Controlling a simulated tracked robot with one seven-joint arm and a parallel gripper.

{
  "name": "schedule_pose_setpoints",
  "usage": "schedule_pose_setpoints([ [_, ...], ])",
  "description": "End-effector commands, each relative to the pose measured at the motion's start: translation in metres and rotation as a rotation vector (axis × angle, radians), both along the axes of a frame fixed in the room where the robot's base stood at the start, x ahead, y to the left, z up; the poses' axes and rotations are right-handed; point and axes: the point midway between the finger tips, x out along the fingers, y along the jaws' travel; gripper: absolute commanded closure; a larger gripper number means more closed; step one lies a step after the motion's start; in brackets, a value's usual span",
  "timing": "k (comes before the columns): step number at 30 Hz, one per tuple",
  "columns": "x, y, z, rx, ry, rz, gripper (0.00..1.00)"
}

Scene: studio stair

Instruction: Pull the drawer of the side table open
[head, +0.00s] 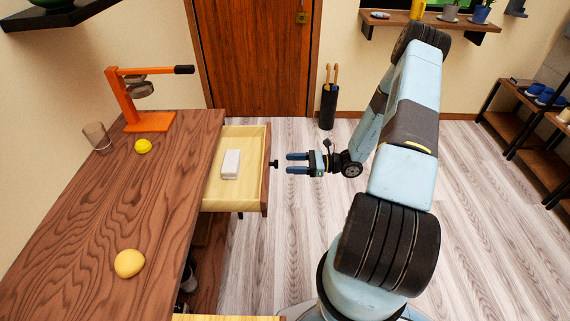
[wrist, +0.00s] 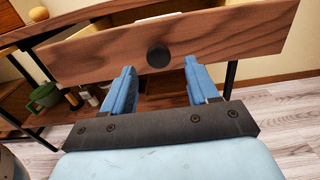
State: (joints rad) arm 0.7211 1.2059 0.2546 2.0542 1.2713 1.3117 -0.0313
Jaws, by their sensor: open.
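The side table (head: 110,220) has a dark wood top and stands at the left in the head view. Its far drawer (head: 240,195) is out, showing a pale interior with a white block (head: 231,163) inside. The drawer's round black knob (head: 274,164) is on its front; it also shows in the wrist view (wrist: 158,57). My gripper (head: 289,163) is open and empty, just right of the knob in the head view, its blue fingers pointing toward the drawer front. In the wrist view the knob appears beyond and between the fingertips, with no visible contact.
On the tabletop are an orange press (head: 140,100), a glass (head: 96,135), a lemon (head: 143,146) and a yellow-orange fruit (head: 129,263). A lower shelf holds a green pot (wrist: 43,97) and bottles. An umbrella stand (head: 328,106) is near the door.

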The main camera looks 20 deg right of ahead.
Motion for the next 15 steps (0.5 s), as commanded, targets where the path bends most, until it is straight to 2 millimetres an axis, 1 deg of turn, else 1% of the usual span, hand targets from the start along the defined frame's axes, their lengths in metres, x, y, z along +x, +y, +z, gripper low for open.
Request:
schedule_pose_setpoints([
  [1,-0.003,-0.011,0.0,-0.001,-0.001,-0.003,0.41],
  [9,-0.018,-0.061,-0.001,-0.001,-0.001,-0.005,0.41],
  [15,-0.025,-0.085,-0.001,0.0,-0.001,-0.003,0.41],
])
